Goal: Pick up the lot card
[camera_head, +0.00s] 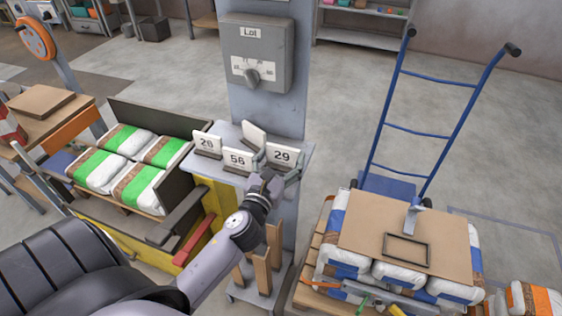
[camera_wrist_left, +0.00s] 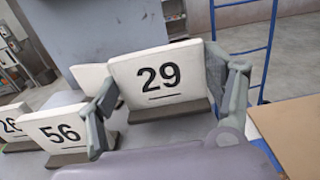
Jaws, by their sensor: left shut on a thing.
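The lot cards are white plates with black numbers in dark bases, on a small grey shelf (camera_head: 227,176) below a grey box marked "Lot" (camera_head: 256,52). Card 29 (camera_head: 283,155) is at the right end; it also shows upright in the left wrist view (camera_wrist_left: 158,77). My left gripper (camera_head: 277,168) is shut on card 29, with one finger at each side edge. Whether its base touches the shelf is hard to tell. Card 56 (camera_head: 237,159) and card 26 (camera_head: 207,143) stand to its left. Another card (camera_head: 254,134), its number hidden, stands behind. My right gripper is not in view.
A pallet of bags under a cardboard sheet (camera_head: 370,228) stands at the right, with a blue hand truck (camera_head: 407,135) behind it. Green-and-white bags (camera_head: 128,140) lie in a bin at the left. Open floor lies behind the post.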

